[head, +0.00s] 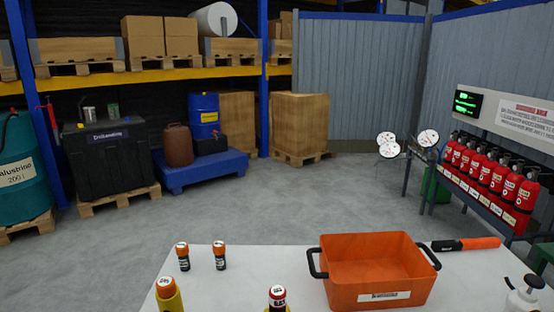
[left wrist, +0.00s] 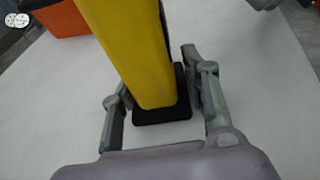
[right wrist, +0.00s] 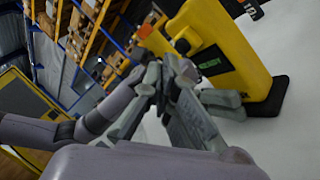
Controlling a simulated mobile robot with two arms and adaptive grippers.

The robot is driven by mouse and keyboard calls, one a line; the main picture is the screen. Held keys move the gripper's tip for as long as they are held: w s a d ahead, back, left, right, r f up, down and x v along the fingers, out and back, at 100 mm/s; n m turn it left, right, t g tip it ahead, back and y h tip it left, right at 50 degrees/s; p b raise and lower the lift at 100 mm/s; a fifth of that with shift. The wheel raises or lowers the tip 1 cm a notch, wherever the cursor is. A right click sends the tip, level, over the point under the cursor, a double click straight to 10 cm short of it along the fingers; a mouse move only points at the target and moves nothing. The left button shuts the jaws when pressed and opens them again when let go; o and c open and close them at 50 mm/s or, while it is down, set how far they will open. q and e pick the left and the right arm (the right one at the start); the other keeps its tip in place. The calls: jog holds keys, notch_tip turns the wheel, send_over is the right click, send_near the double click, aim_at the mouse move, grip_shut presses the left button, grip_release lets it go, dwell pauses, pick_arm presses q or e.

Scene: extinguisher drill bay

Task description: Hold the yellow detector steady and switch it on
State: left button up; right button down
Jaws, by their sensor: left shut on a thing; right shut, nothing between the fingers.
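The yellow detector (left wrist: 128,45) stands on its black base (left wrist: 165,110) on the white table in the left wrist view. My left gripper (left wrist: 160,85) is shut on its lower body, with a finger on each side. In the right wrist view the detector (right wrist: 240,50) shows a small green display (right wrist: 212,65) and a dark round part (right wrist: 183,45). My right gripper (right wrist: 160,85) is shut and empty, close in front of the detector. I cannot tell whether its tips touch it. Neither gripper shows in the head view.
A white bottle (head: 523,299) stands at right.

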jog(key=shift+s+d, duration=0.25)
jog(key=shift+s, duration=0.65)
jog(key=shift+s+d, duration=0.3)
jog(key=shift+s, duration=0.65)
jog(key=shift+s+d, duration=0.25)
jog(key=shift+s, duration=0.65)
pick_arm(q)
jog(key=o, duration=1.1)
